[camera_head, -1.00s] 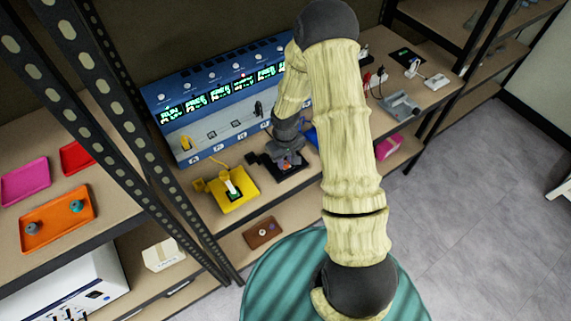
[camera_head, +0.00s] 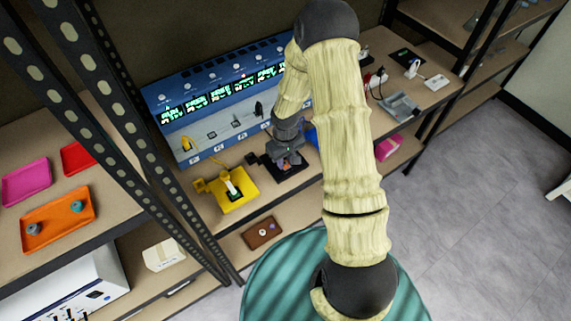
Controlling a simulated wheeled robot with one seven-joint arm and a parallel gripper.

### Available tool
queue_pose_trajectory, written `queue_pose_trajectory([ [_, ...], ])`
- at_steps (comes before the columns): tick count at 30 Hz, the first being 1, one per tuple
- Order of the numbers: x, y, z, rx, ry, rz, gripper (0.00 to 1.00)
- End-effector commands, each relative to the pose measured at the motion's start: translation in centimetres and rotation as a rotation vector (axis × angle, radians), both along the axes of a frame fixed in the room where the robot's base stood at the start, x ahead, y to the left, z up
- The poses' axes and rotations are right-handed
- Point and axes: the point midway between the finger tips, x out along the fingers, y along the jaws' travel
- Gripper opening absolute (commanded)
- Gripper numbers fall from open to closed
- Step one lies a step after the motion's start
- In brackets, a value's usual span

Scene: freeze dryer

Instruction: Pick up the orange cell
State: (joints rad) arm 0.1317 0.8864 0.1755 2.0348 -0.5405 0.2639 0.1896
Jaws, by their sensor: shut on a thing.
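My gripper (camera_head: 287,160) reaches down over a black holder (camera_head: 291,175) on the bench, in front of the blue instrument panel. A small orange cell (camera_head: 285,167) shows between and below the fingers, mostly hidden by them. The gripper is shut on the orange cell. The cell is at or just above the black holder; I cannot tell whether it touches it.
A yellow device (camera_head: 233,188) stands close on the left of the gripper. The blue panel (camera_head: 220,105) rises behind. A brown block (camera_head: 262,233) lies on the shelf below. A black rack upright (camera_head: 160,210) stands at left, with an orange tray (camera_head: 50,238) beyond it.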

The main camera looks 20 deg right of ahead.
Motion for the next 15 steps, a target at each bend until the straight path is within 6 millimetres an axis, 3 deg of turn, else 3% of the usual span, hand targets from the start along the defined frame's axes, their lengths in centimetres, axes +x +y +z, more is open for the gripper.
queue_pose_trajectory([
  [15, 0.0, -0.1, 1.9, -0.001, 0.0, -0.001, 0.1],
])
